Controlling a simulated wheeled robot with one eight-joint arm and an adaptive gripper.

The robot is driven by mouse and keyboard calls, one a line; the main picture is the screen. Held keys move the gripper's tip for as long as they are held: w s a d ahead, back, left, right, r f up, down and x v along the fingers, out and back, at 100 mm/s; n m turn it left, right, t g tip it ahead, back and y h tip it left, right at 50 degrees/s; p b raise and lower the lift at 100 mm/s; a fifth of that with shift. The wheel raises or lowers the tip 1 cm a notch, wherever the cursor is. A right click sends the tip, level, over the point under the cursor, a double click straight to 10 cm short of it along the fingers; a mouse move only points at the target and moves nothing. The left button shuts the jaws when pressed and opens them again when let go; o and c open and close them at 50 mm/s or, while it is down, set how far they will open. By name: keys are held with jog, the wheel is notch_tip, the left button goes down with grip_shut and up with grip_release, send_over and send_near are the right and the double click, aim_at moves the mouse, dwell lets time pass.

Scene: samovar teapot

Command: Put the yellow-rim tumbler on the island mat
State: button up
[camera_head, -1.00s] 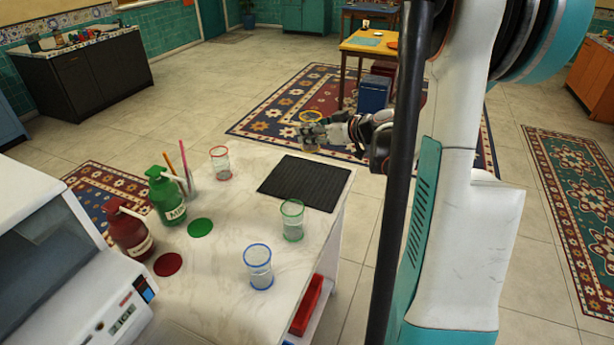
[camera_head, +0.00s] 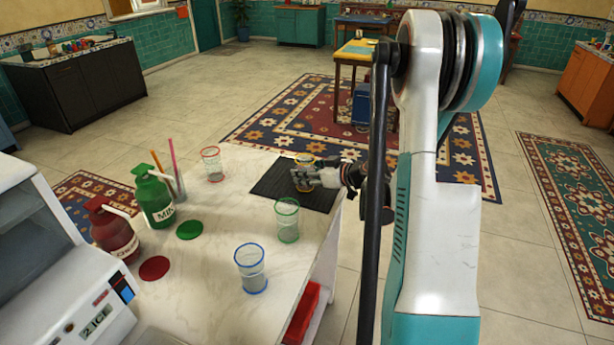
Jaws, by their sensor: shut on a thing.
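The yellow-rim tumbler (camera_head: 303,160) is in my gripper (camera_head: 304,180), over the right part of the black island mat (camera_head: 268,186). My gripper is shut around the tumbler from the right and hides much of its side. The yellow rim shows above the fingers and the tumbler looks upright. I cannot tell whether its base touches the mat or hangs a little above it. The mat lies flat at the far right corner of the white marble island top (camera_head: 212,262).
A green-rim tumbler (camera_head: 287,221) stands just in front of the mat, a blue-rim tumbler (camera_head: 251,270) nearer, and a red-rim tumbler (camera_head: 212,165) left of the mat. Green (camera_head: 156,196) and red (camera_head: 113,230) bottles and a white machine (camera_head: 50,265) stand at left.

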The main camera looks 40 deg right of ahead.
jog(key=shift+f, duration=0.15)
jog(key=o, duration=1.1)
jog(key=shift+o, duration=0.2)
jog(key=shift+r, duration=0.3)
jog(key=p+v, duration=0.3)
jog(key=v, duration=0.9)
